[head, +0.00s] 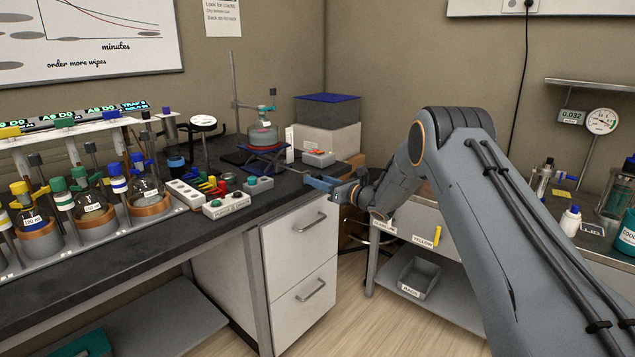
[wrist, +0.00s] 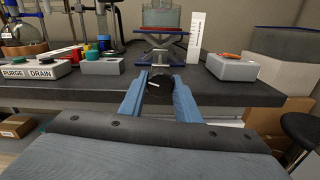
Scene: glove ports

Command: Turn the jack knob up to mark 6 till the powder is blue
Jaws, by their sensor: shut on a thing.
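The lab jack (head: 262,158) stands on the dark bench with blue plates and crossed legs; it also shows in the wrist view (wrist: 160,52). A glass vessel (head: 263,136) is on top of it, with red or pink at its bottom; the powder is too small to judge. The black jack knob (wrist: 159,90) faces me, with a pale line on its face. My gripper (wrist: 159,79) is shut on the knob, one blue finger on each side; it reaches in from the right in the head view (head: 316,181). A white scale card (wrist: 197,38) stands right of the jack; its marks are unreadable.
A grey box with a red-orange top (wrist: 232,66) stands right of the jack. The purge and drain box (wrist: 28,73) and coloured valves (wrist: 92,52) are at left. Flasks in a rack (head: 93,213) fill the left bench. The bench's front edge is just below my fingers.

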